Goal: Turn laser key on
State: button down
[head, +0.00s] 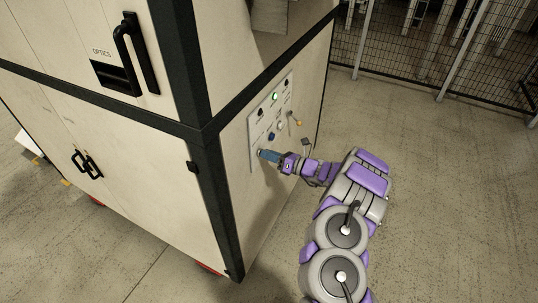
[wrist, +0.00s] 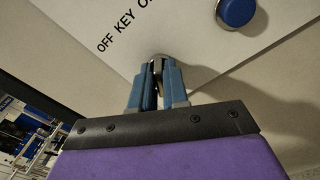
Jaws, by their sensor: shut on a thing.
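The laser key (wrist: 158,64) is on the panel in the wrist view, beside the printed words "OFF KEY O…", the last of which is cut off. My gripper (wrist: 156,72) has its blue fingers closed on the key, which shows only as a small part between the fingertips. The key's exact angle is hard to tell. In the head view my gripper (head: 263,154) reaches the lower left of the control panel (head: 256,128) on the cabinet's side. The key itself is hidden behind the fingers there.
A blue button (wrist: 236,12) sits close to the upper right of the key. The panel also carries a lit green light (head: 275,96) and other knobs. The cabinet (head: 235,190) has a black corner edge left of my arm. Floor to the right is open up to a mesh fence (head: 440,50).

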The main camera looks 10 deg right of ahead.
jog(key=shift+w+d+r, duration=0.1)
dwell(0.3)
jog(key=c, duration=1.2)
grip_release()
jog(key=p+v, duration=0.1)
jog(key=v, duration=0.7)
jog(key=p+v, duration=0.1)
jog(key=v, duration=0.8)
jog(key=shift+d+f, duration=0.25)
jog(key=shift+d, duration=0.05)
jog(key=shift+a, duration=0.1)
